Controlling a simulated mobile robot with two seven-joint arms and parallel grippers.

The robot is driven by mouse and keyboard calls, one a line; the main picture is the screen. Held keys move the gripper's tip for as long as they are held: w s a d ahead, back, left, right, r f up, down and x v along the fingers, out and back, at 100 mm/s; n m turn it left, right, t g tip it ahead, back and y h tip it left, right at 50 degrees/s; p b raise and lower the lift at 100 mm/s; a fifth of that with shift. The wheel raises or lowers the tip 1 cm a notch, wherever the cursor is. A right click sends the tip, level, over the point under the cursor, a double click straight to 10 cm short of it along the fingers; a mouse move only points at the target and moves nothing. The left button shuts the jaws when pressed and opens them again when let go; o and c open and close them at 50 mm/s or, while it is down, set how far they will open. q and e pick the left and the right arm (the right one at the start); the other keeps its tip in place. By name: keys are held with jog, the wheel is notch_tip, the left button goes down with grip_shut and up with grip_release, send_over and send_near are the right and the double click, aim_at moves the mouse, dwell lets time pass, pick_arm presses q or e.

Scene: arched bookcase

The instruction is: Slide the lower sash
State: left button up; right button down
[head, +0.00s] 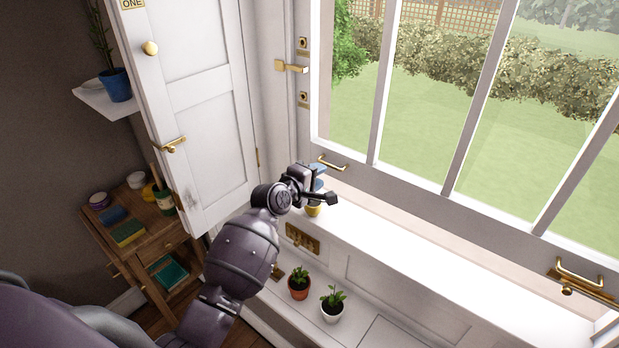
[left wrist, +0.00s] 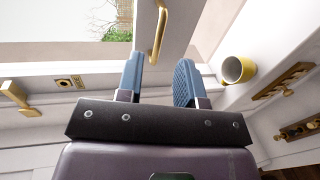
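The lower sash (head: 425,196) is a white-framed window with several panes, and its bottom rail is raised above the sill. A brass sash handle (head: 333,164) sits on the left of the bottom rail, and a second one (head: 580,275) on the right. My left gripper (head: 322,184) is just below the left handle. In the left wrist view its two blue fingers (left wrist: 158,80) are apart with nothing between them, and the brass handle (left wrist: 159,35) lies just beyond them. My right gripper is not in view.
A yellow cup (head: 313,210) stands on the sill (head: 420,250) close beside my left gripper; it also shows in the left wrist view (left wrist: 237,69). Potted plants (head: 332,302) stand lower down. An open white shutter door (head: 200,100) and a wooden shelf unit (head: 140,235) are to the left.

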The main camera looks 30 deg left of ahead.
pick_arm(q)
jog(key=shift+v, duration=1.5)
jog(key=s+f+m+g+y, duration=0.1)
jog(key=s+f+m, duration=0.4)
jog(key=s, duration=0.5)
jog(key=s+d+f+m+g+y, duration=0.1)
jog(key=s+f+m, duration=0.5)
jog(key=s, duration=0.4)
jog(key=s+d+f+m+g+y, duration=0.1)
jog(key=s+f+m, duration=0.5)
jog(key=s, duration=0.4)
jog(key=shift+s+d+f+g, duration=0.25)
jog(key=shift+f+g, duration=0.15)
jog(key=shift+f, duration=0.4)
